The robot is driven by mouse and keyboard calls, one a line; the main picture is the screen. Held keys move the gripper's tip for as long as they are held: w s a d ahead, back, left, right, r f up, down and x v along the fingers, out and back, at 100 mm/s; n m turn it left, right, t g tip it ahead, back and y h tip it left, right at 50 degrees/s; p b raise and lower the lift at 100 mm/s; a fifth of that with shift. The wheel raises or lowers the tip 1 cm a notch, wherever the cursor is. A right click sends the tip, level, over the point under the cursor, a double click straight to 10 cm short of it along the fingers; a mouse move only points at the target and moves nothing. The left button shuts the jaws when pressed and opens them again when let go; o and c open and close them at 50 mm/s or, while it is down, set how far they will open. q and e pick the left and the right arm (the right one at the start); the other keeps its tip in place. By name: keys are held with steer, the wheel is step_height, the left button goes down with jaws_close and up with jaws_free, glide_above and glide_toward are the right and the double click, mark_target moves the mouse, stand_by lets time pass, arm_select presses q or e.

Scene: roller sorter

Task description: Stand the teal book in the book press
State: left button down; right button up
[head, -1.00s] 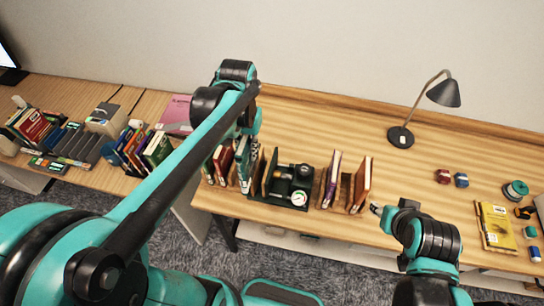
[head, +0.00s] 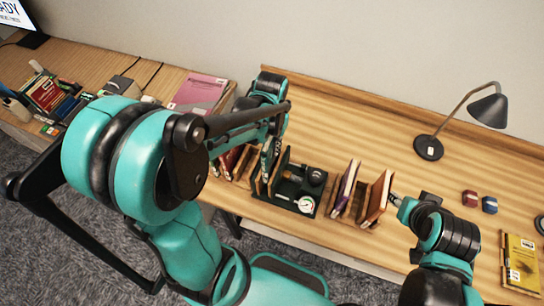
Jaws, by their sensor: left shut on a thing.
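The book press (head: 290,198) is a dark green device with a round white gauge, standing near the front edge of the table. My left gripper (head: 271,145) points down at the press's left side, shut on the teal book (head: 267,162). The book is upright and mostly hidden by my gripper and the press's upright plates. I cannot tell whether it touches the press. My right gripper (head: 396,200) is low beside the brown book at the right; its fingers are too small to tell open from shut.
A purple book (head: 345,185) and an orange-brown book (head: 377,198) stand right of the press. Red books (head: 229,160) stand left of it. A desk lamp (head: 429,147), two small blocks (head: 470,198) and a yellow book (head: 520,262) lie farther right. The table behind the press is clear.

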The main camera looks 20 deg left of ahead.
mark_target(272, 156)
arm_select(q)
steer(key=shift+f, duration=0.75)
step_height(272, 156, down, 4)
steer(key=shift+r+b, duration=0.15)
steer(key=shift+b, duration=0.4)
steer(key=shift+s, duration=0.1)
